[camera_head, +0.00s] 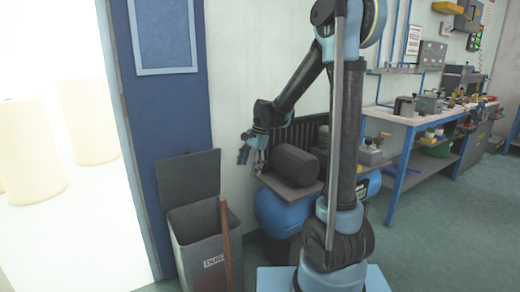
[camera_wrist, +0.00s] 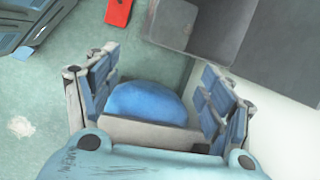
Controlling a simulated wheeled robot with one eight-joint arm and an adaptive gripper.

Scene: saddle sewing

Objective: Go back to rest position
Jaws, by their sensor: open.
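My gripper (camera_head: 252,157) hangs from my bent arm in the head view, pointing down, left of a dark cylinder on a compressor-like unit. In the wrist view my gripper (camera_wrist: 160,108) shows its two blue-and-grey fingers spread wide apart. Nothing is held between them. The blue rounded tank (camera_wrist: 150,102) shows through the gap, lower down and apart from the fingers.
An open grey bin (camera_head: 203,238) with a raised lid and a wooden handle stands at the lower left. The blue tank with a dark motor (camera_head: 294,165) sits by the wall. A workbench (camera_head: 430,122) with tools stands right. Green floor (camera_head: 440,235) is clear at right.

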